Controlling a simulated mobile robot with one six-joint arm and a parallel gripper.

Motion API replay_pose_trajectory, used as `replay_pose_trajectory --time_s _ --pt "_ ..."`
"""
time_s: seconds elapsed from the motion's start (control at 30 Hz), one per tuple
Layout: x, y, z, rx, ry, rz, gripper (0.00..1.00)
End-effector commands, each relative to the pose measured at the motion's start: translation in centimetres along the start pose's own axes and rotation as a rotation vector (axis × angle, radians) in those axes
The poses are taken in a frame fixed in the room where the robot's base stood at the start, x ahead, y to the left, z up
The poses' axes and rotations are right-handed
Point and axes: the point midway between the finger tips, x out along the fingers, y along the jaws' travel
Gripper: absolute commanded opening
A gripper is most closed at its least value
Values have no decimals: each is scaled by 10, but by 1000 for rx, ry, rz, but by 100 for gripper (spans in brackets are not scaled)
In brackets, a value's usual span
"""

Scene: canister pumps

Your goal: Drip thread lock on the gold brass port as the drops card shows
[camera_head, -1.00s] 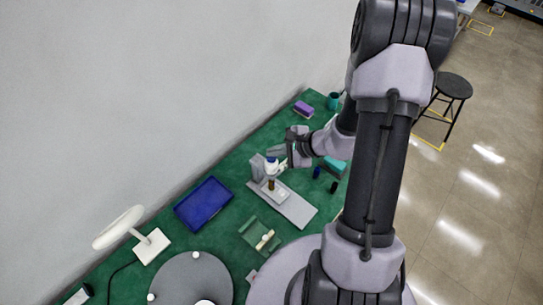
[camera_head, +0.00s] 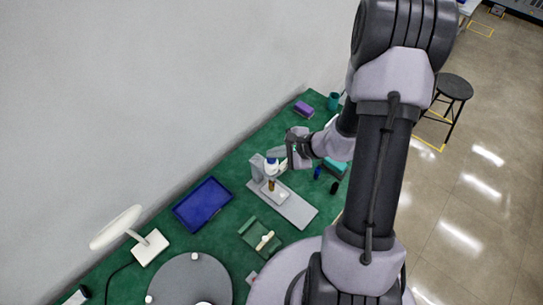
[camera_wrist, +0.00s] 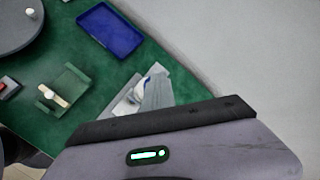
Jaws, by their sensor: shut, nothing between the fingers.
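A grey stand (camera_head: 295,208) on the green table holds a white bottle with a blue band (camera_head: 271,165). A small gold-brown piece (camera_head: 271,185) shows just below the bottle; I cannot tell if it is the brass port. My gripper (camera_head: 284,153) is shut and empty, close beside the bottle at its upper right. I cannot tell if it touches the bottle. In the wrist view the gripper's grey fingers (camera_wrist: 157,93) cover part of the bottle and stand. I cannot make out a drops card or any drops.
A blue tray (camera_head: 203,204), a green holder with a cream piece (camera_head: 265,240) and a grey turntable (camera_head: 185,279) lie left of and nearer than the stand. A blue small bottle (camera_head: 317,173) and a black one (camera_head: 334,188) stand at right. A wall borders the table.

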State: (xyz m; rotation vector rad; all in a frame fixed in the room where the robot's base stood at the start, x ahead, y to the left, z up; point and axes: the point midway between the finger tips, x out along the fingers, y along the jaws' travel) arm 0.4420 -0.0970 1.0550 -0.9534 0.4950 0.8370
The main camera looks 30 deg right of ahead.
Motion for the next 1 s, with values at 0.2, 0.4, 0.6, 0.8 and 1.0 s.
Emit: replay_pose_trajectory --time_s 0.2,0.4,0.6,0.8,1.0 --pt "0 0 0 0 0 1 0" --pt "-3 -2 2 0 0 0 0" --pt "-11 -8 8 0 0 0 0" --pt "-14 -10 10 0 0 1 0" --pt "-14 -10 11 0 0 1 0"
